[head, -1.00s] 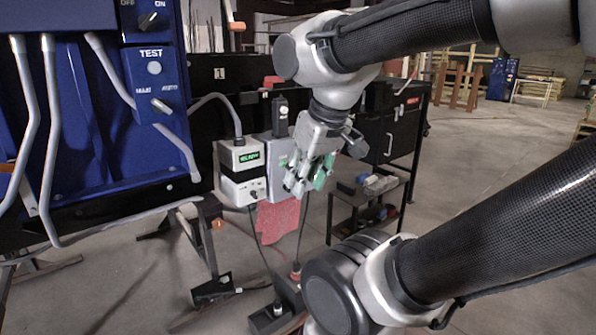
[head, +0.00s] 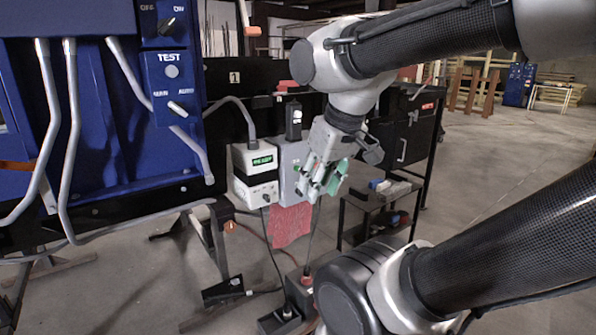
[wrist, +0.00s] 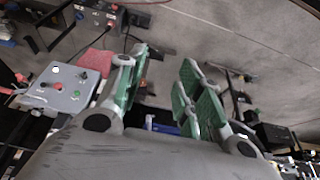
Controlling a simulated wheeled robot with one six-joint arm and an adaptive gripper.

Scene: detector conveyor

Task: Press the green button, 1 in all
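A grey control box (head: 289,158) stands beside the white box in the head view, partly hidden behind my gripper. In the wrist view the grey box (wrist: 52,92) is at the left, its face showing several small controls. A small green button (wrist: 76,94) is on that face, near its right side, with a red one above it. My gripper (head: 326,180) is in front and to the right of the grey box. In the wrist view my gripper (wrist: 163,90) has its green-padded fingers spread, with nothing between them. The fingers are apart from the green button, which lies left of the left finger.
A white box (head: 254,178) with a lit green display adjoins the grey box. A blue panel (head: 172,72) with a TEST switch and pipes is at the left. A red cloth (head: 291,224) hangs below. A small cart (head: 352,204) stands right. Open floor lies further right.

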